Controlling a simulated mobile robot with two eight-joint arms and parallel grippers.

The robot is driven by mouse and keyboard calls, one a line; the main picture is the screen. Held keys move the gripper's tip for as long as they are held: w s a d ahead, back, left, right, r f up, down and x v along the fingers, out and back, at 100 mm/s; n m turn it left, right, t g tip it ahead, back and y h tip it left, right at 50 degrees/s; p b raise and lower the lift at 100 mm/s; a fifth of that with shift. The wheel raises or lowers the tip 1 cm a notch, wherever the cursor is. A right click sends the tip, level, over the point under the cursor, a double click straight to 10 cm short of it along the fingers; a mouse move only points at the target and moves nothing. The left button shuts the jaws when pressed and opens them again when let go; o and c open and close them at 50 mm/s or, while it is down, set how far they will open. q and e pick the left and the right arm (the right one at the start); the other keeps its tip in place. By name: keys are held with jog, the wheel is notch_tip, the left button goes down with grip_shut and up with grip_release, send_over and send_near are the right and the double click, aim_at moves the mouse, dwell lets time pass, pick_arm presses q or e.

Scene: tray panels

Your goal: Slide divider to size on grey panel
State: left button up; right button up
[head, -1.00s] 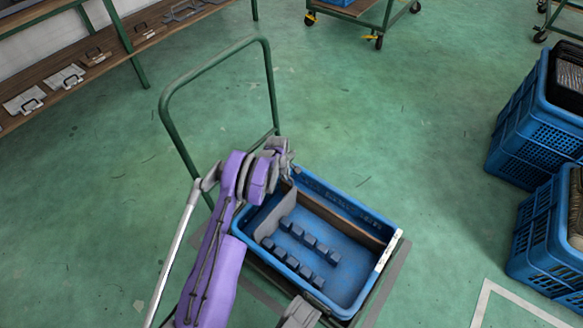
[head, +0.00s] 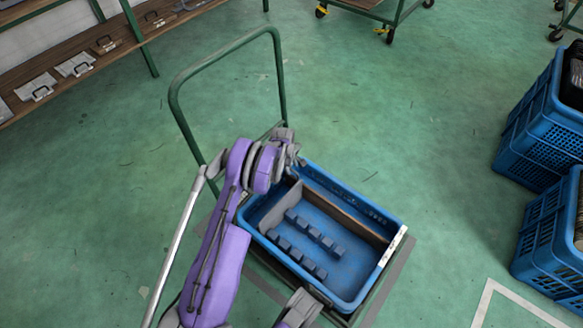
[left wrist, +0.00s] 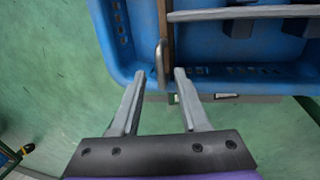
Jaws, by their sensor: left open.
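A blue tray (head: 372,296) holds a long brown divider (head: 345,209) near its far long side. A grey panel (head: 270,213) stands across the tray's left end and meets the brown divider near the far left corner. In the left wrist view the brown divider (left wrist: 166,18) has a grey metal handle (left wrist: 161,58) at its end, and the grey panel (left wrist: 245,14) runs off to the right. My left gripper (left wrist: 159,78) is open, its fingertips on either side of the handle's near end and apart from it. In the head view my left gripper (head: 296,160) is at the tray's far left corner.
Several dark blocks (head: 315,234) stand in two rows in the tray. A green trolley handle (head: 172,100) rises behind the tray on the left. Blue crates (head: 545,130) stand at right. A shelf (head: 75,65) with handled panels is at upper left. The green floor between is clear.

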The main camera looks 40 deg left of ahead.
pick_arm(q)
notch_tip(320, 180, up, 10)
jog(key=s+p, duration=0.2)
jog(key=shift+f, duration=0.2)
dwell(0.3)
